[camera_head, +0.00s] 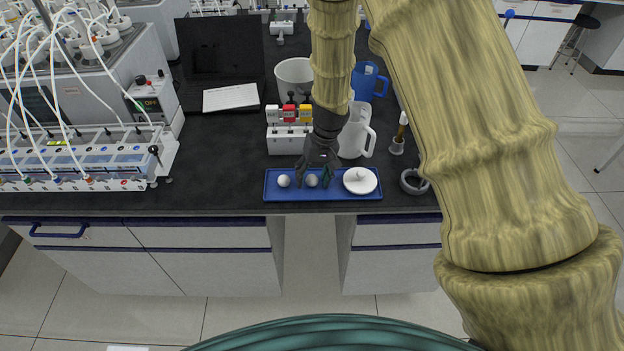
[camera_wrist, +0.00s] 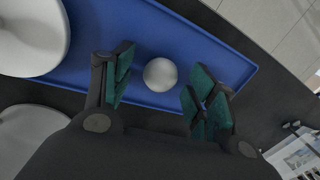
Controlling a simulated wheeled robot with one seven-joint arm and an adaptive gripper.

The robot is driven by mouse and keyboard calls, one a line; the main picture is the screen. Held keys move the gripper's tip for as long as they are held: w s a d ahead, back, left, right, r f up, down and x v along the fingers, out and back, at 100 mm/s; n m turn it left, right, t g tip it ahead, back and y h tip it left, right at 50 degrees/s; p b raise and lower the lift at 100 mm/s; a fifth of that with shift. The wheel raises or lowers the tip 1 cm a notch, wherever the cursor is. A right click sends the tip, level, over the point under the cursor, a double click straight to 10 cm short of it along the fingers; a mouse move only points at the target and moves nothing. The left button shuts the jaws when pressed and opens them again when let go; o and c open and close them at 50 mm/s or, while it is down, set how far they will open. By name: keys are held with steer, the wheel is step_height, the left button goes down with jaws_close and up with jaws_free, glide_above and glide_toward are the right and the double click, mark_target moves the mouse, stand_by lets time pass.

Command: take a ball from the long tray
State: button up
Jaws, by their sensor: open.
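The long blue tray (camera_head: 335,197) lies along the front edge of the dark bench. Two pale grey balls sit in it, a left ball (camera_head: 284,181) and a middle ball (camera_head: 312,180), with a white round lid-like piece (camera_head: 360,180) at its right end. My gripper (camera_head: 315,183) is open and points down over the tray. In the wrist view one ball (camera_wrist: 160,74) shows between the spread green-padded fingers (camera_wrist: 158,90), with clear gaps on both sides. The other ball does not show there. The white piece (camera_wrist: 30,35) is at the upper left.
Behind the tray stand a rack with coloured blocks (camera_head: 289,138), a white jug (camera_head: 355,132), a white bucket (camera_head: 293,77) and a blue jug (camera_head: 368,82). A dark ring (camera_head: 414,182) lies to the right. The bench between the tray and the reactor unit (camera_head: 75,160) is clear.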

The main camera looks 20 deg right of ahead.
steer(key=c, duration=0.8)
steer(key=shift+o, duration=0.2)
steer(key=shift+r, duration=0.15)
